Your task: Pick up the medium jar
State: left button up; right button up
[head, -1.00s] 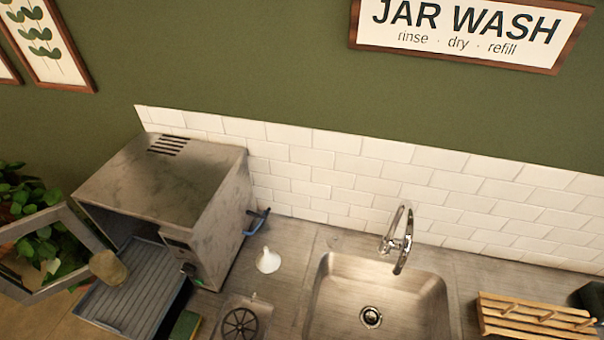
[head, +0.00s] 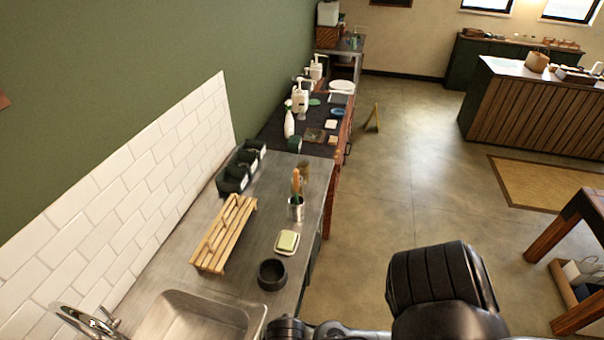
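No jar can be made out for certain in the head view. A small brownish item (head: 303,170) stands near the far end of the steel counter (head: 262,225), behind a metal cup of utensils (head: 296,208); it is too small to tell whether it is a jar. Dark parts of my own arm show at the bottom right. No fingertips of either gripper are in view.
A sink (head: 195,318) with a faucet (head: 88,320) is at bottom left. A wooden rack (head: 224,234), black caddy (head: 240,168), black bowl (head: 272,274) and soap dish (head: 287,243) stand on the counter. Pump bottles (head: 300,97) stand beyond. The floor (head: 400,170) on the right is mostly clear.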

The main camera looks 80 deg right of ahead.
pick_arm(q)
jog(key=shift+d, duration=0.1)
jog(key=o, duration=0.4)
jog(key=shift+c, duration=0.2)
jog(key=o, duration=0.3)
jog(key=shift+o, duration=0.2)
